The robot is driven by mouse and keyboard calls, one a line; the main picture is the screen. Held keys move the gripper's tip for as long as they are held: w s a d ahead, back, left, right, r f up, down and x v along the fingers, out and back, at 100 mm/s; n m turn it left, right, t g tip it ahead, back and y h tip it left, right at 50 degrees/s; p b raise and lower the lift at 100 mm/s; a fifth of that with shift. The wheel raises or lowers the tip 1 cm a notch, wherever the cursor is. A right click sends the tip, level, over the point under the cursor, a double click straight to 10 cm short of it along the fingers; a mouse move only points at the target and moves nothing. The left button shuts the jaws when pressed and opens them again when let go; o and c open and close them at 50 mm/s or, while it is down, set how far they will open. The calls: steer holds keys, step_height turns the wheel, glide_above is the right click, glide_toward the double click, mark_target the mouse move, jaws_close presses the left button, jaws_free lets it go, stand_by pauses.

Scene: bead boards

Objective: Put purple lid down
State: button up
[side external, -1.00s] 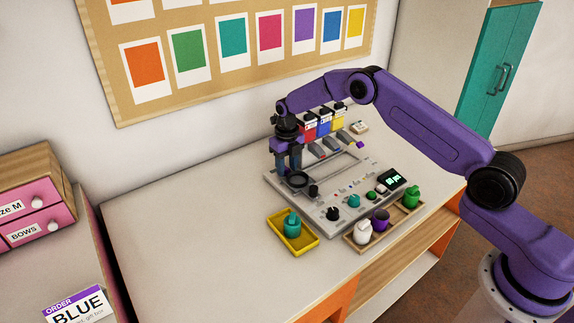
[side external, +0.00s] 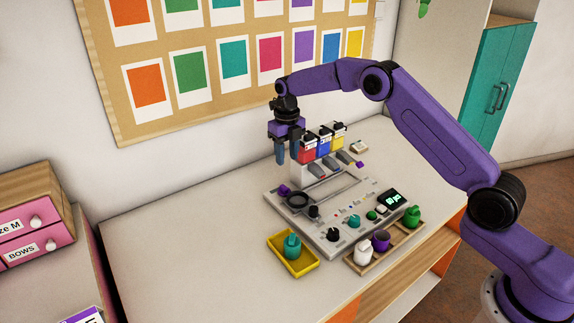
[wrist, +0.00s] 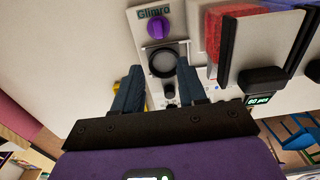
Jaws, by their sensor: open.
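The purple lid (side external: 284,190) rests on the back-left corner of the grey machine panel (side external: 325,246), beside a dark round ring (side external: 297,200). In the wrist view the lid (wrist: 158,27) lies just below the word "Glimro", with the ring (wrist: 161,63) nearer to me. My gripper (side external: 287,158) is above that corner, apart from the lid. Its two fingers (wrist: 160,72) are spread, with nothing between them. A purple jar (side external: 381,241) with a dark open top stands in the wooden tray.
The wooden tray (side external: 397,246) also holds a white bottle (side external: 363,251) and a green one (side external: 412,216). A yellow tray (side external: 299,266) holds a teal bottle (side external: 292,246). Red, blue and yellow hoppers (side external: 323,142) stand at the panel's back. The table's left side (side external: 180,230) is clear.

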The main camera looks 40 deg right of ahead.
steer(key=s+a+r+m, duration=0.3)
steer(key=s+m, duration=0.1)
steer(key=s, duration=0.3)
steer(key=s+a+r+m, duration=0.3)
steer(key=s+a+r, duration=0.1)
steer(key=s, duration=0.3)
steer(key=s+a+r+m, duration=0.3)
steer(key=s+m, duration=0.1)
steer(key=s, duration=0.3)
steer(key=s+d+m, duration=0.3)
steer(key=s+m, duration=0.1)
steer(key=s, duration=0.5)
steer(key=s+d+m, duration=0.3)
steer(key=s+m, duration=0.1)
steer(key=s, duration=0.5)
steer(key=s+d+m, duration=0.3)
steer(key=s+m, duration=0.1)
steer(key=s, duration=0.5)
steer(key=shift+d+f, duration=0.25)
steer(key=shift+f, duration=0.2)
